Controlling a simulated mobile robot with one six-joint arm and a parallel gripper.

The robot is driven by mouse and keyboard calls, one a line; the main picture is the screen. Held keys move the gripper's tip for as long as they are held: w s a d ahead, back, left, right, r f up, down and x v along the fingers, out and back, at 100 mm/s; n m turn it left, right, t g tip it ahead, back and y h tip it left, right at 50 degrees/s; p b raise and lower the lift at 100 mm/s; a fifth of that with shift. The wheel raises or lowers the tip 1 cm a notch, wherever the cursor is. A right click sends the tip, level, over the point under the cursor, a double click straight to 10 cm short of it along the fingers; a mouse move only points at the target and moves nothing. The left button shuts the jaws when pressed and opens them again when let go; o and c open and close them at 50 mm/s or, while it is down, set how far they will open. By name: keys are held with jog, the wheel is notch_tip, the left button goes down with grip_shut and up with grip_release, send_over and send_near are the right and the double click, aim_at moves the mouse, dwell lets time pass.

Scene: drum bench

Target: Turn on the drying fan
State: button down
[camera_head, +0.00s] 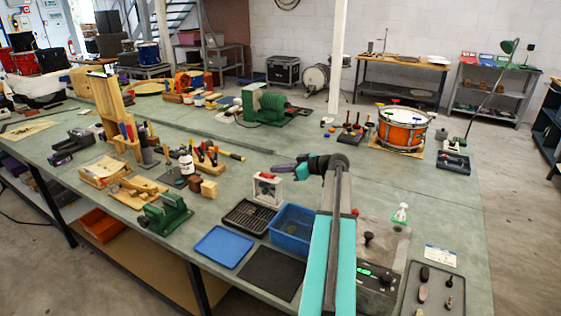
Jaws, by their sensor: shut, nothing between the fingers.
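I cannot tell for certain which thing is the drying fan. A green ribbed machine (270,106) on a green base stands at the back middle of the bench. A grey panel (376,286) with a black knob and a small green-marked strip lies at the front right, partly hidden behind my arm. My gripper (273,169) is shut and empty. It points left above the bench, behind the small white frame (264,190) with a red top. It is apart from the green machine and the grey panel.
A blue bin (292,229), a black grid tray (249,217) and a blue tray (222,246) sit at the front. An orange drum (402,128) stands at the back right. Tools and wooden holders crowd the left. The bench (300,130) is fairly clear around its middle.

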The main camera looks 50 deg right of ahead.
jog(key=shift+s+f, duration=0.1)
jog(key=shift+f, duration=0.55)
jog(key=shift+a+f+b, duration=0.15)
jog(key=shift+f+b, duration=0.15)
jog(key=shift+b, duration=0.3)
